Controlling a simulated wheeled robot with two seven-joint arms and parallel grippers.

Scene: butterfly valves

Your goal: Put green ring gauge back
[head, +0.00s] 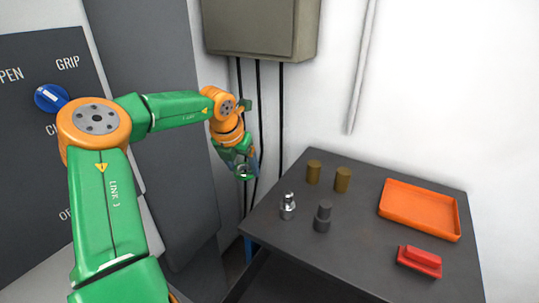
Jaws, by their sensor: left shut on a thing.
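My left gripper (242,166) is shut at the end of my left arm, to the left of the table and a little above the level of its top. A small green ring-like piece (245,175) shows at its fingertips. It looks like the green ring gauge, held clear of the table, though the fingers partly hide it. On the table stand a shiny silver plug-like part (288,207) and a dark grey stepped cylinder (322,217). Behind them are two brown cylinders, one on the left (313,172) and one on the right (343,180). My right gripper is out of view.
The dark table (370,256) has an orange tray (450,236), seemingly empty, at the right and a red block-like object (419,262) in front of it. A wall box (250,30) with hanging black cables is behind my gripper. A panel with a blue knob (50,97) is left.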

